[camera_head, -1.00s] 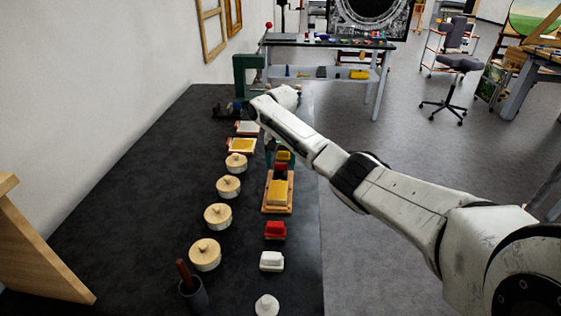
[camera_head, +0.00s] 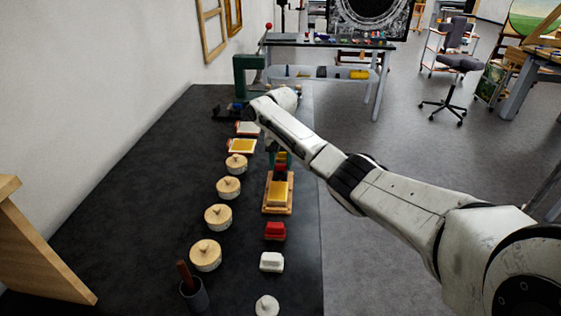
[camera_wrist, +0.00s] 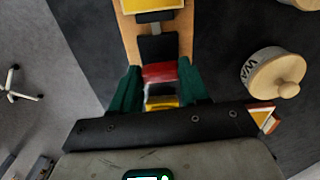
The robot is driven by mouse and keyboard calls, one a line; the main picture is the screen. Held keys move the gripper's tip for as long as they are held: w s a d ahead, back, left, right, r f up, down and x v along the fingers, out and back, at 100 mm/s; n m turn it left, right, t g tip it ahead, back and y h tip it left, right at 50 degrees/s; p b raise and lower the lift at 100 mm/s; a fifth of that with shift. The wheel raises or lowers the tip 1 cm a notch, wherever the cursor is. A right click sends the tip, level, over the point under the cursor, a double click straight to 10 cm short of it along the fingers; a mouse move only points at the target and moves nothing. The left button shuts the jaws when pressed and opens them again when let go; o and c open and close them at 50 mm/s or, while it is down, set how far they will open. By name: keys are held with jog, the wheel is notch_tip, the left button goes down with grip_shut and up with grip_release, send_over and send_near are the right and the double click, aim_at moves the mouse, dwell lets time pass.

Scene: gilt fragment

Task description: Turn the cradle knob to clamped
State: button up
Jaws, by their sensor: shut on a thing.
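The cradle (camera_head: 277,210) is a wooden board on the dark bench, with a gold fragment (camera_head: 277,192) on it; its wooden base (camera_wrist: 127,38) also shows in the wrist view. The cradle knob, with a red part (camera_wrist: 160,72) and a yellow part (camera_wrist: 162,102), is at the cradle's far end. My gripper (camera_wrist: 158,80) is shut on the knob, its green fingers on either side. In the head view my gripper (camera_head: 281,159) is small and partly hidden by my arm. I cannot read the knob's setting.
Several round lidded pots (camera_head: 228,187) stand left of the cradle. A red block (camera_head: 275,230) and a white block (camera_head: 271,262) lie on the near side. A dark cup (camera_head: 194,293) is near the front. A green press (camera_head: 247,73) stands at the far end.

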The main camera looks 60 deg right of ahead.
aim_at(280, 164)
jog(key=n+p, duration=0.2)
jog(key=n, duration=0.2)
jog(key=shift+r, duration=0.1)
jog(key=n, duration=0.4)
jog(key=shift+p, duration=0.4)
jog(key=n, duration=0.5)
jog(key=shift+w+n+p, duration=0.1)
jog(key=shift+n+p, duration=0.25)
jog(key=shift+n, duration=1.55)
jog(key=o, duration=1.1)
jog(key=shift+c, duration=0.2)
notch_tip(280, 164, up, 11)
jog(key=shift+b, duration=0.45)
jog(key=shift+f, duration=0.2)
